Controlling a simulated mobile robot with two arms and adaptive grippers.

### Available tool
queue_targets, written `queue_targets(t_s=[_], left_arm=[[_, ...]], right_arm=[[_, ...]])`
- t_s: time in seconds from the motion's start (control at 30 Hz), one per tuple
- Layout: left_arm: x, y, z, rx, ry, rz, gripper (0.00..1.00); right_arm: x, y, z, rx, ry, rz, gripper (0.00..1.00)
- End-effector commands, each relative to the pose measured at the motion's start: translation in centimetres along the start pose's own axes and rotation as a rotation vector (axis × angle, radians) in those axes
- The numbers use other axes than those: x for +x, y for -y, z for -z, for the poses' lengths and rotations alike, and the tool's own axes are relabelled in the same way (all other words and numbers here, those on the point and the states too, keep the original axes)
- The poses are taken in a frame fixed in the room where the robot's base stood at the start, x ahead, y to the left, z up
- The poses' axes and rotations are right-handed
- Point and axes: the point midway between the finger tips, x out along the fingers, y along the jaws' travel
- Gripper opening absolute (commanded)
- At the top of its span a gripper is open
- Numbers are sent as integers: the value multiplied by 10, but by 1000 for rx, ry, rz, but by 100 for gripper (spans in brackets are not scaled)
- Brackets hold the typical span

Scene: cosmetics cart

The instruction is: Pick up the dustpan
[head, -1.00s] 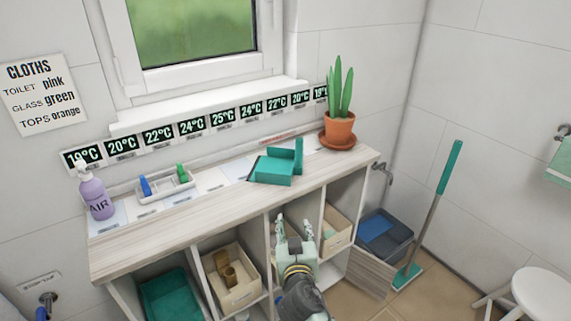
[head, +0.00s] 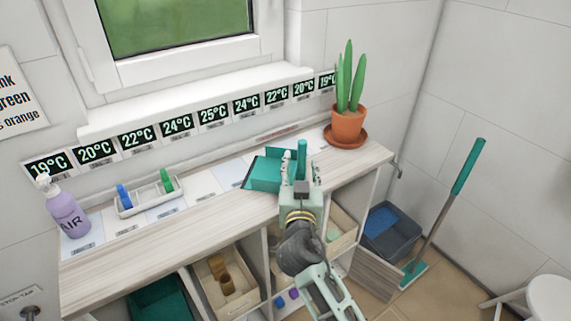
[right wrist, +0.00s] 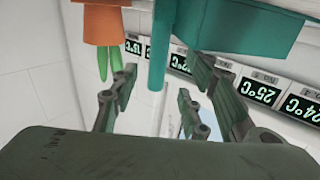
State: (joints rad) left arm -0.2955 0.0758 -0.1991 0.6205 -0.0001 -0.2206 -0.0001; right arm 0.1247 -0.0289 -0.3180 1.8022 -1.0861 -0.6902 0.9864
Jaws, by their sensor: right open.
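The teal dustpan (head: 262,176) lies on the wooden counter top, in front of the window wall, with its handle (head: 302,149) standing up at its right side. My right gripper (head: 299,178) is open and empty, just in front of the dustpan, and covers part of it. In the right wrist view, which is upside down, the dustpan's handle (right wrist: 160,42) lines up between the open fingers (right wrist: 160,88). I cannot tell whether it is within their reach. The pan body (right wrist: 235,28) is above the right finger. My left gripper is not in view.
A potted plant (head: 348,126) stands right of the dustpan. Cubbies with boxes (head: 222,290) lie below. A teal broom (head: 448,205) leans at the right.

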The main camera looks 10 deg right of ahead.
Motion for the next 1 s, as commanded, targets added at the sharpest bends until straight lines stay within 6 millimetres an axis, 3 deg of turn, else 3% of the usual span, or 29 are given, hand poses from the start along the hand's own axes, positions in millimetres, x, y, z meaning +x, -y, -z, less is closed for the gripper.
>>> queue_targets(t_s=[0.17, 0.4, 0.6, 0.77, 1.0], left_arm=[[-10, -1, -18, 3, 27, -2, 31], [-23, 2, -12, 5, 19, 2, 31], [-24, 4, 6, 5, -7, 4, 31], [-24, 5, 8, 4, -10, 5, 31], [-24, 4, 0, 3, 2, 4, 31]], right_arm=[[22, -1, 5, -3, -2, 0, 42], [56, -3, 6, -4, -2, -2, 42], [66, -3, 4, -1, -1, -1, 42], [66, -3, 4, -1, -1, -1, 42], [65, -3, 4, -1, -1, -1, 21]])
